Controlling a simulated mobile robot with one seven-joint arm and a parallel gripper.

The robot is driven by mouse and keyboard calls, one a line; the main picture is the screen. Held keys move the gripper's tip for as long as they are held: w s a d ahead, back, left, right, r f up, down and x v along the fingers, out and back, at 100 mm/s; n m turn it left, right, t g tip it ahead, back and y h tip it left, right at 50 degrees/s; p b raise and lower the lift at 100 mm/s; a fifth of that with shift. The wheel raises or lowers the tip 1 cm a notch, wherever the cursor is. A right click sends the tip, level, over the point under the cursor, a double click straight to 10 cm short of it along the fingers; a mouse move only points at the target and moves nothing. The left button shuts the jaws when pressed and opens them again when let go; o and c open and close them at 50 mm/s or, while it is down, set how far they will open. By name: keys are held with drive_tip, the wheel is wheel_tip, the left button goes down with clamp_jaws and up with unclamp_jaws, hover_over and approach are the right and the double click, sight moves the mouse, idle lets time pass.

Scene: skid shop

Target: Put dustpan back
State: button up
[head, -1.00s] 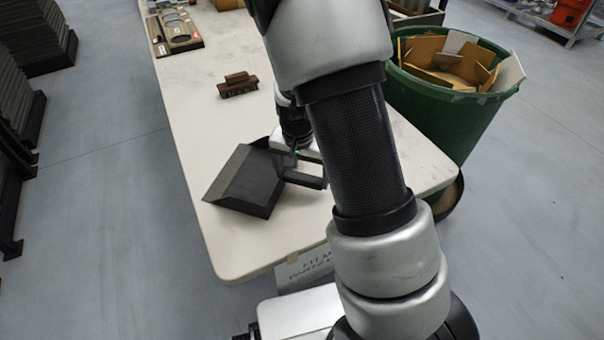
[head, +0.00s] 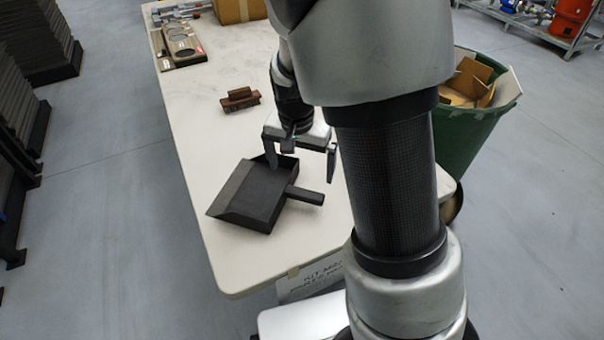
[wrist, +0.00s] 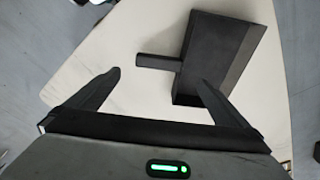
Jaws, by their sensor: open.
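A black dustpan (head: 262,187) lies flat on the white table near its front end, its short handle pointing right in the head view. In the wrist view the dustpan (wrist: 217,52) is at upper right, its handle pointing left toward the space ahead of my fingers. My gripper (head: 302,164) is open and empty, with its fingers apart behind the handle in the head view. In the wrist view nothing lies between the fingertips of my gripper (wrist: 158,79), and the handle is just beyond them. The exact height of the fingers above the table is hard to tell.
A brown brush (head: 240,99) lies on the table (head: 205,120) behind the dustpan. A tray with round cutouts (head: 182,45) and a cardboard box (head: 240,10) are farther back. A green bin (head: 462,140) with cardboard stands right of the table, partly behind my arm.

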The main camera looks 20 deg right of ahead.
drive_tip(key=s+r+n+t+y, duration=0.1)
drive_tip(key=s+r+n+t, duration=0.3)
drive_tip(key=s+r, duration=1.4)
wheel_tip(320, 180, up, 2)
drive_tip(key=n, duration=0.2)
drive_tip(key=shift+s+a+n, duration=0.15)
drive_tip(key=shift+s+n, duration=0.2)
drive_tip(key=shift+n, duration=0.05)
drive_tip(key=shift+s, duration=0.1)
